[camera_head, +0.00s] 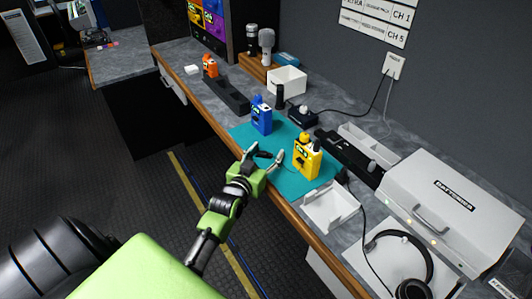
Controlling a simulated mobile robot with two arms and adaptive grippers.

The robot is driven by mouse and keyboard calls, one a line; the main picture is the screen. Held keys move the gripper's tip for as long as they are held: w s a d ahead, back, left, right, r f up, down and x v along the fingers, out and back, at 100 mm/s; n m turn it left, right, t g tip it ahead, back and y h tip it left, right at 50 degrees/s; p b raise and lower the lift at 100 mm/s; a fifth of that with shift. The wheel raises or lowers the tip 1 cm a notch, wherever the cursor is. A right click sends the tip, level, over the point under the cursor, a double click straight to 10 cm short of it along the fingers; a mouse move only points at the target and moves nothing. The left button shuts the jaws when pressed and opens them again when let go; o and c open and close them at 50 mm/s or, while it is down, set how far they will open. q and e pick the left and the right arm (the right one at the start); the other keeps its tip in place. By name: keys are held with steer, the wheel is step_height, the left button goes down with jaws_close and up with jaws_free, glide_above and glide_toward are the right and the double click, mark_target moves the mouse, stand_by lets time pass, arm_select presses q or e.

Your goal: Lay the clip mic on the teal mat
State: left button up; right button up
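The teal mat (287,182) lies on the grey counter near its front edge. My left gripper (265,156) reaches over the mat's front edge, its two light fingers spread apart. A small dark thing (263,154) shows between the fingertips, seemingly on the mat; it may be the clip mic, but it is too small to be sure. A blue pack (261,116) stands upright on the mat's far part, and a yellow pack (306,158) stands upright on its right part. My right gripper is out of view.
A white open tray (330,205) sits just right of the mat. Headphones (402,263) and a grey battery case (450,207) lie further right. A black dock (228,95), an orange pack (210,66) and a white box (287,80) stand on the far counter.

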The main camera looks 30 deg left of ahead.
arm_select(q)
steer(key=shift+r, duration=0.1)
steer(key=v, duration=1.2)
steer(key=shift+b, duration=0.4)
